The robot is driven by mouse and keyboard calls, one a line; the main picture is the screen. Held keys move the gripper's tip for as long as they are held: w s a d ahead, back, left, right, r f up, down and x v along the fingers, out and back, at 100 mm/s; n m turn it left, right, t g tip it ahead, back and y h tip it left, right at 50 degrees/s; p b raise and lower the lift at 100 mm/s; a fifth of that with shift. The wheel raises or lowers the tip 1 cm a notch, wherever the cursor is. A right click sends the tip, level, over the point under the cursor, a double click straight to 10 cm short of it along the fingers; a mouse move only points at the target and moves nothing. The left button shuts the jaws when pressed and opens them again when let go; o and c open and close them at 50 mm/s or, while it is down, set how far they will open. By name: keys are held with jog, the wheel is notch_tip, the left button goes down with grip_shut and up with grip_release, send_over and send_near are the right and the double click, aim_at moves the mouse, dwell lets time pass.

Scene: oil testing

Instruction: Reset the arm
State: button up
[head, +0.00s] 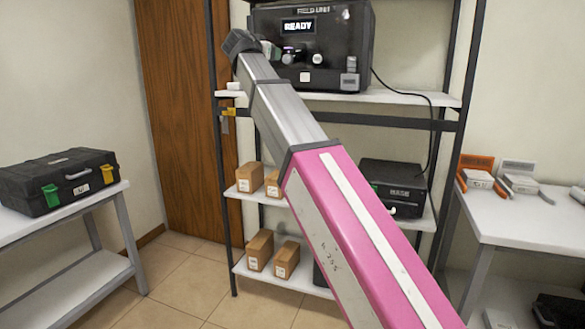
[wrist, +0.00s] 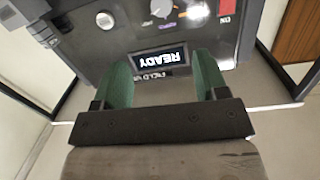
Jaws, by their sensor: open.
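My arm reaches up from the lower right of the head view. Its far end stands in front of the left side of the black field unit (head: 335,65). In the wrist view, my gripper (wrist: 163,80) shows two green fingers, spread apart with nothing between them. The field unit also shows in the wrist view (wrist: 110,45), upside down, with its lit READY display (wrist: 158,58) just beyond the fingers. I cannot tell whether the fingers touch the unit.
The field unit stands on a metal-framed shelf (head: 405,97). Lower shelves hold small brown boxes (head: 250,177) and a black base unit (head: 395,180). A black toolbox (head: 60,182) lies on the left table. The right table (head: 520,222) holds small devices. Tiled floor is open at left.

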jog(key=d+f+n+g+y, duration=0.1)
jog(key=d+f+g, duration=0.3)
jog(key=f, duration=1.1)
jog(key=d+f+n+g, duration=0.1)
jog(key=d+f, duration=0.5)
jog(key=f, duration=0.9)
jog(key=d+f+n+g+y, duration=0.1)
jog(key=d+f+n+g, duration=0.3)
jog(key=f, duration=1.1)
jog(key=s+d+f+g+y, duration=0.1)
jog(key=s+d+f, duration=0.3)
jog(key=s+f, duration=0.4)
jog(key=s+d+f+g+y, duration=0.2)
jog(key=s+d+f, duration=0.3)
jog(key=f, duration=0.8)
jog(key=s+d+f+g+y, duration=0.1)
jog(key=s+d+f+g, duration=0.2)
jog(key=s+f, duration=0.8)
jog(key=shift+s+d+f+m+g+y, duration=0.2)
jog(key=shift+s+d+m+g+y, duration=0.15)
jog(key=shift+d, duration=0.45)
